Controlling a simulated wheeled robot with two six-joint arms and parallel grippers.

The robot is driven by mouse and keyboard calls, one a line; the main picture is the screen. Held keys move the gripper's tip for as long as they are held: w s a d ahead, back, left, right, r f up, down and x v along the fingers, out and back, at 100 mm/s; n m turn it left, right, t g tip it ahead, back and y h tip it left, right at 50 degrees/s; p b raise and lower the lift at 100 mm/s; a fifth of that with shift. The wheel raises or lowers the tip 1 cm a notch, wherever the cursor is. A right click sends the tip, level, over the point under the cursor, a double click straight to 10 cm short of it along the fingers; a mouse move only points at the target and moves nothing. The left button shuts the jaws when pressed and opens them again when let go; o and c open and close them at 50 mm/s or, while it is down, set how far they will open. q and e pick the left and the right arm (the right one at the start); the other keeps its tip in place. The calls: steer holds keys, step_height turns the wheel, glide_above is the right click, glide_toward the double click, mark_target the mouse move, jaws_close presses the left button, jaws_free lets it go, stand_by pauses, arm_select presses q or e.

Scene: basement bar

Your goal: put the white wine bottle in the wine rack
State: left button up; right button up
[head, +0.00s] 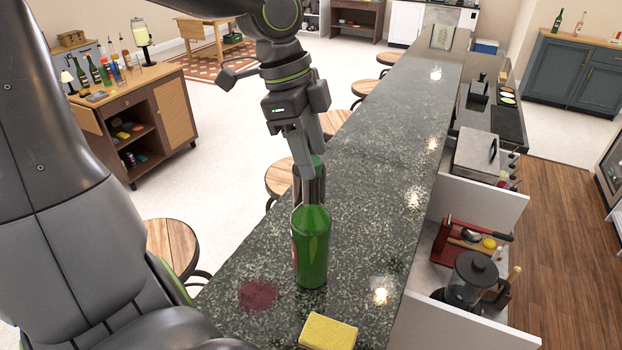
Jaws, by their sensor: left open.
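A green wine bottle (312,250) stands upright on the dark speckled stone counter (385,160), near the front. I cannot read its label to tell whether it is the white wine. My left gripper (306,172) is open and points down at the top of this bottle. Its fingers overlap the bottle's neck in the picture and hide part of it; I cannot tell whether they touch. I cannot make out a wine rack in this view. My right gripper is not in view.
A yellow sponge (328,331) and a dark red stain (258,294) are on the counter near the bottle. Stools (172,245) line its left side. The counter's far stretch is mostly clear.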

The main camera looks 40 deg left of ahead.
mark_target(314, 204)
arm_select(q)
steer(key=x, duration=0.2)
steer(key=p+x, duration=0.1)
steer(key=shift+s+a+f, duration=0.25)
steer(key=shift+f, duration=0.25)
steer(key=shift+w+d+f, duration=0.15)
steer(key=shift+d+f, duration=0.1)
steer(key=shift+f, duration=0.3)
jaws_close()
steer(key=shift+a+r, duration=0.1)
stand_by(0.6)
